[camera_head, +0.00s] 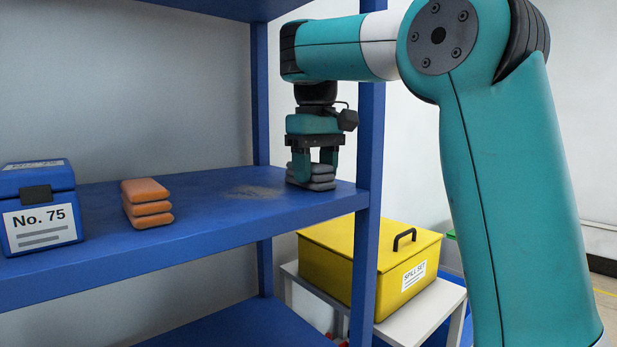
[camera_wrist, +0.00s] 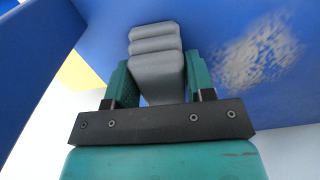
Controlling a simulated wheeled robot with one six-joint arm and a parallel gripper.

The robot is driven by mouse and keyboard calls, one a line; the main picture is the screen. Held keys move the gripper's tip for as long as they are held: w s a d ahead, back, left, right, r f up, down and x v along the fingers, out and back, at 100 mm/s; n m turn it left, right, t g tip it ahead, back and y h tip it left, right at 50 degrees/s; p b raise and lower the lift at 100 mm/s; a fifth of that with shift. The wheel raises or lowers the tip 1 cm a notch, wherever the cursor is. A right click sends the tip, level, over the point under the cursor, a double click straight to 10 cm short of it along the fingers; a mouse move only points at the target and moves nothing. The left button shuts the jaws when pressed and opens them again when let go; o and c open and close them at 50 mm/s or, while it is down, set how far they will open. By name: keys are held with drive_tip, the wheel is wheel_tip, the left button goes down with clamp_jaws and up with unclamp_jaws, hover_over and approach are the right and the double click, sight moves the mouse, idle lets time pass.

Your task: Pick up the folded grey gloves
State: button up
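The folded grey gloves (camera_head: 313,182) lie as a stack on the blue shelf (camera_head: 225,225), near its right end. My gripper (camera_head: 315,163) points down over them, with a finger on either side of the stack. In the wrist view the green fingers of my gripper (camera_wrist: 158,75) lie against both sides of the grey gloves (camera_wrist: 157,65), with no clear gap. The stack appears to rest on the shelf still. Its lower folds are partly hidden by the fingers in the head view.
An orange folded stack (camera_head: 147,204) and a blue box labelled No. 75 (camera_head: 40,205) stand further left on the shelf. A blue post (camera_head: 369,150) rises close to the right of the gloves. A yellow box (camera_head: 340,255) sits lower, on a white stand (camera_head: 425,318).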

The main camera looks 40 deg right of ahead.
sight(315, 164)
drive_tip(key=c, duration=0.4)
wheel_tip(315, 164, up, 10)
drive_tip(key=p, duration=1)
